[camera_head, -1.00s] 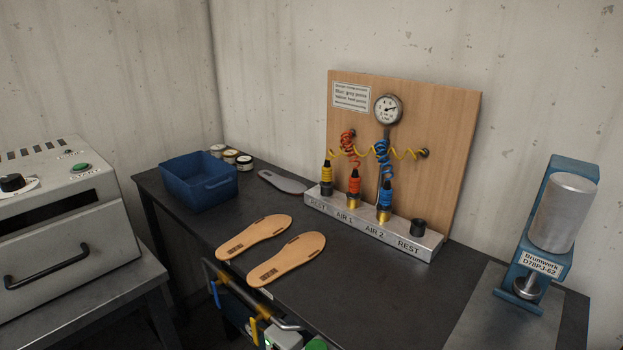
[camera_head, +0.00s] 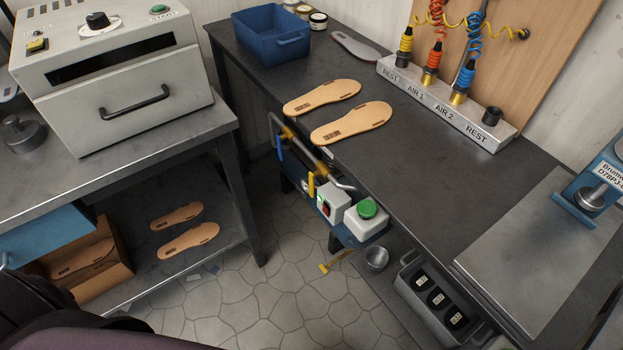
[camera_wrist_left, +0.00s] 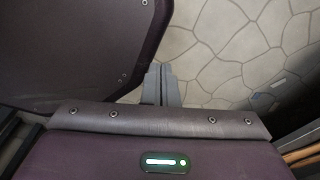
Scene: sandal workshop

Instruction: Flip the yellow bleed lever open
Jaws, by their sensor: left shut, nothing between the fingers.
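A small yellow lever (camera_head: 311,185) hangs roughly straight down from the pipework on the front of the dark table in the head view. A similar blue lever (camera_head: 280,148) hangs to its left. My left gripper (camera_wrist_left: 161,82) shows in the left wrist view, its grey fingers together and empty, with floor behind them. Its fingers do not show in the head view; only dark parts of my own body show at lower left. The yellow lever is not in the left wrist view, and my right gripper is in neither view.
A white box with a green button (camera_head: 366,212) is right of the lever. Stone floor (camera_head: 250,300) lies open between the dark table and the grey oven bench (camera_head: 150,145).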

